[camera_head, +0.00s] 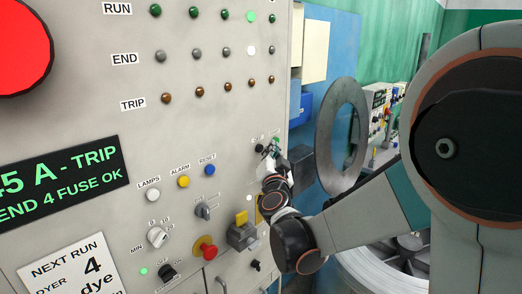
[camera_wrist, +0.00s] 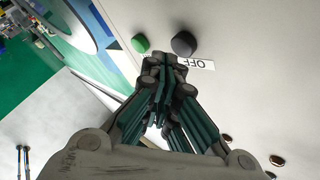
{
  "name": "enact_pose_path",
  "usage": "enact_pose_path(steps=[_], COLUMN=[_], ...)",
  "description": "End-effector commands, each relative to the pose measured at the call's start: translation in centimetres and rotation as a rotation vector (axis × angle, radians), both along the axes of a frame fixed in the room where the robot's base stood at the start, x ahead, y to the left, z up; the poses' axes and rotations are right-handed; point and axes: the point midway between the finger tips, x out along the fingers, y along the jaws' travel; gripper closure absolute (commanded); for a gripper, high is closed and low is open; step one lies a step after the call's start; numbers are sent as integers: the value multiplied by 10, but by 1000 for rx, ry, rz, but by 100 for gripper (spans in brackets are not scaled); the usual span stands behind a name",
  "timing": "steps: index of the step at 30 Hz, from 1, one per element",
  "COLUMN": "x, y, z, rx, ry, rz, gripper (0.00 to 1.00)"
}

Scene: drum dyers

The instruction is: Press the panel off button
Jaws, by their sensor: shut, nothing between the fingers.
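The off button is a round black button (camera_wrist: 184,44) on the grey panel (camera_wrist: 255,55), with an upside-down OFF label (camera_wrist: 200,64) beside it in the wrist view. A green button (camera_wrist: 140,44) is to its left there. In the head view the black button (camera_head: 259,149) is small, near the panel's right edge. My gripper (camera_wrist: 164,60) is shut and empty, its fingertips just below the gap between the two buttons in the wrist view. I cannot tell whether the fingertips touch the panel. In the head view my gripper (camera_head: 273,150) partly covers this spot.
Left of my gripper on the panel are a blue reset button (camera_head: 210,170), a red mushroom knob (camera_head: 206,251) and a yellow-and-grey switch (camera_head: 242,232). A large grey ring (camera_head: 341,135) stands beyond the panel's right edge.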

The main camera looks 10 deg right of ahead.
Motion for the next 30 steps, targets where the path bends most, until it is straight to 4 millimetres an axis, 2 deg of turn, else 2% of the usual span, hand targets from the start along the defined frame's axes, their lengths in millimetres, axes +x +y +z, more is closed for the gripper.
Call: enact_pose_path(steps=[30], x=[9], y=[7], z=[0], rx=[1], ry=[0], rz=[0], gripper=[100])
